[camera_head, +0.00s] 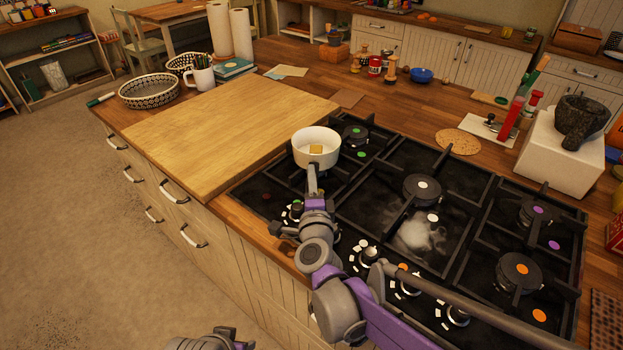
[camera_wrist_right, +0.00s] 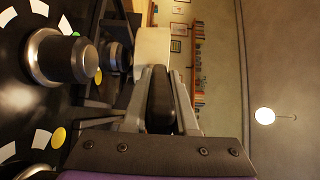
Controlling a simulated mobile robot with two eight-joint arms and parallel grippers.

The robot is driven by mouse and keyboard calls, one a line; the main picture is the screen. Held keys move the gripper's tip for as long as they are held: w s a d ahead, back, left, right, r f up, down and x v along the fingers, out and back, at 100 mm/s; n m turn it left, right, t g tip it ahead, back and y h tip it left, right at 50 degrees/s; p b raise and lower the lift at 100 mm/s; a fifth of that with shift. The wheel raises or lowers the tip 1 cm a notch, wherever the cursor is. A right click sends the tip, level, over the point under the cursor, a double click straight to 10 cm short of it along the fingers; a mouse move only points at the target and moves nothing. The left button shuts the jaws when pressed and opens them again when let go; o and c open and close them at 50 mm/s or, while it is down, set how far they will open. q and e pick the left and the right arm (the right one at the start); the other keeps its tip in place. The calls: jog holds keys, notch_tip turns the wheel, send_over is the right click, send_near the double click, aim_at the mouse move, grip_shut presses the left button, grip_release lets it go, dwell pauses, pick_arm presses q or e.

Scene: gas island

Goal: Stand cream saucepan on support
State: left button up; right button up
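The cream saucepan (camera_head: 300,155) is upright at the back left of the black gas hob, with a small yellow block (camera_head: 316,149) inside. It overlaps the left pan support (camera_head: 338,172); I cannot tell whether it touches it. My right gripper (camera_head: 312,188) is shut on its handle. In the right wrist view the dark handle (camera_wrist_right: 160,100) lies between the fingers of the gripper (camera_wrist_right: 165,88), with the cream pan wall (camera_wrist_right: 152,48) beyond. Only a grey piece of my left arm shows at the bottom edge of the head view; its fingers are hidden.
A wooden board (camera_head: 225,120) lies left of the hob. A burner with a green dot (camera_head: 355,132) is right of the pan. Other burners and grates (camera_head: 422,187) spread to the right. A stone mortar (camera_head: 578,118) stands on a white block (camera_head: 560,155). Knobs line the hob front.

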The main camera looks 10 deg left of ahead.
jog(key=o, duration=0.5)
jog(key=shift+s, duration=0.15)
jog(key=s, duration=0.3)
jog(key=s+d, duration=0.1)
jog(key=s, duration=0.6)
jog(key=shift+s+d, duration=0.25)
jog(key=shift+d, duration=0.1)
